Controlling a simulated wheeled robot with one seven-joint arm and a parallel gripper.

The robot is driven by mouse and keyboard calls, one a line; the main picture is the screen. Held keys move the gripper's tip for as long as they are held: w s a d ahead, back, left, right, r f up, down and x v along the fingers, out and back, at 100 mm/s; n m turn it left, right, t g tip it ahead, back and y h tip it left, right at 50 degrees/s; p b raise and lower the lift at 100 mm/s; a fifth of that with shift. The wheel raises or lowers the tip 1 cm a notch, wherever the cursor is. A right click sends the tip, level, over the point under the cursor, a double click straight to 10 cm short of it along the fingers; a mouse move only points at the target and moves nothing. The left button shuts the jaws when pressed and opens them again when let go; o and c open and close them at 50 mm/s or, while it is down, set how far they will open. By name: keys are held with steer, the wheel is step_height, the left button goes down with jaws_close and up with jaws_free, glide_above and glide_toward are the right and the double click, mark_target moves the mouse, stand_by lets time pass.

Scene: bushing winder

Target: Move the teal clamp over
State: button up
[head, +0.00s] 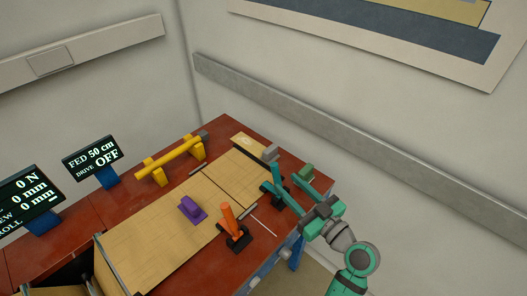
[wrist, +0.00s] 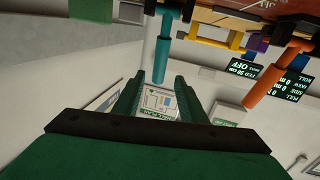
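The teal clamp (head: 276,171) stands near the right edge of the table, with a teal handle leaning up from a dark base. In the wrist view its teal handle (wrist: 164,45) reaches down from the top, with its end near the space between my fingertips. My gripper (head: 284,183) is at the clamp, coming from the right. In the wrist view my gripper (wrist: 160,78) has its two green fingers apart, with gaps on both sides of the handle. Whether a finger touches the handle cannot be told. The clamp's base is partly hidden in the head view.
A yellow roller (head: 170,159) lies at the back. Two display screens (head: 92,151) stand at the left. A green block (head: 306,171) is close behind my gripper.

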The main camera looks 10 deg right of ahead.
steer(key=x, duration=1.1)
steer(key=shift+w+r, duration=0.1)
steer(key=shift+w, duration=0.05)
